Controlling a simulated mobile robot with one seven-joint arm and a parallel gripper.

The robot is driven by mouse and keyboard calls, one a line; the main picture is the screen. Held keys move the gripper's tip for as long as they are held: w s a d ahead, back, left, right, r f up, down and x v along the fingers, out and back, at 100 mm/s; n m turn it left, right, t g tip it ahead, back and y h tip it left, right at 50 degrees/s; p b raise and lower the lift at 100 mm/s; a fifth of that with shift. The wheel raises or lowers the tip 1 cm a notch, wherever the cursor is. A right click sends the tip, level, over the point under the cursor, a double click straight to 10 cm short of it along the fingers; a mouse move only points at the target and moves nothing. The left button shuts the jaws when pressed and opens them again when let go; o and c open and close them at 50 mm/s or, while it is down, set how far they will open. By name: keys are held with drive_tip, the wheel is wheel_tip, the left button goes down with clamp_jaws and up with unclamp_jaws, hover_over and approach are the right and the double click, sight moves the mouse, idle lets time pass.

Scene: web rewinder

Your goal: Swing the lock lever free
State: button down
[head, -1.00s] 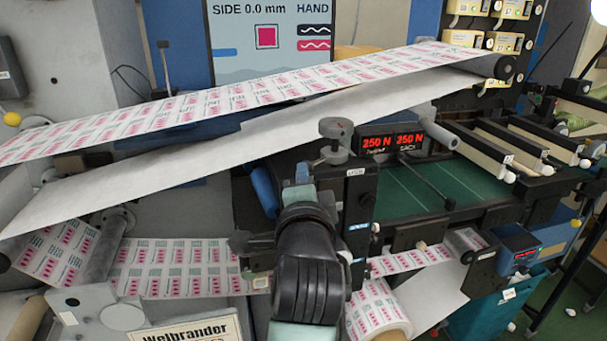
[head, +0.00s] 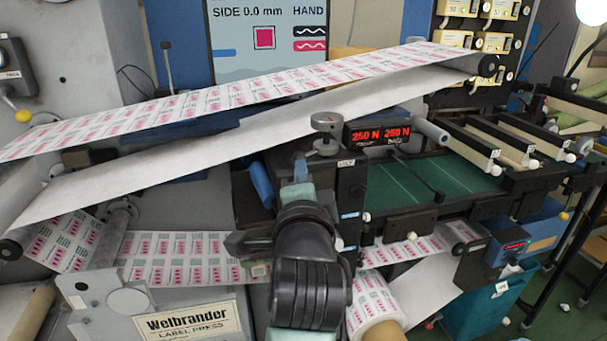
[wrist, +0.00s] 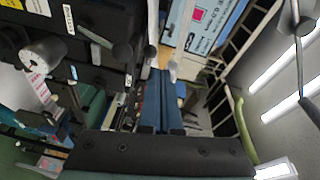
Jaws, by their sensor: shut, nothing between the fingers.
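A black rod with a thick dark end (head: 437,196), which I take to be the lock lever, slants down to the right below the red tension display. In the wrist view a pale rod with a dark round end (wrist: 122,52) sticks out from a labelled black block at upper left; I cannot tell if it is the same lever. My gripper (wrist: 162,68) shows in the wrist view, its fingers together and empty, apart from that rod, which lies to its left. In the head view my own arm hides the gripper, in front of the black upright (head: 349,190).
A grey round knob (head: 325,121) tops the upright. The printed web (head: 240,98) and a white web cross above it. A label roll (head: 378,312) is low at right. In the wrist view a grey cylinder (wrist: 42,58) sits at left.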

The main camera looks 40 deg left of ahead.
drive_tip(key=s+b, duration=0.3)
drive_tip(key=s, duration=0.5)
drive_tip(key=w+d+r+n+t+h+b, duration=0.2)
drive_tip(key=w+d+r+t, duration=0.15)
drive_tip(key=d, duration=0.55)
drive_tip(key=w+d+r+n+t+h+b, duration=0.25)
drive_tip(key=d+r+t, duration=0.25)
drive_tip(key=d, duration=0.3)
drive_tip(key=s+d+r+n+t+h+b, duration=0.1)
drive_tip(key=s+d+r+t+h, duration=0.2)
drive_tip(key=d, duration=0.4)
drive_tip(key=s+d+r+n+t+h+b, duration=0.1)
drive_tip(key=s+d+r+t+h, duration=0.2)
drive_tip(key=d, duration=0.4)
drive_tip(key=shift+s+d+r+n+h, duration=0.35)
drive_tip(key=shift+r+h, duration=0.4)
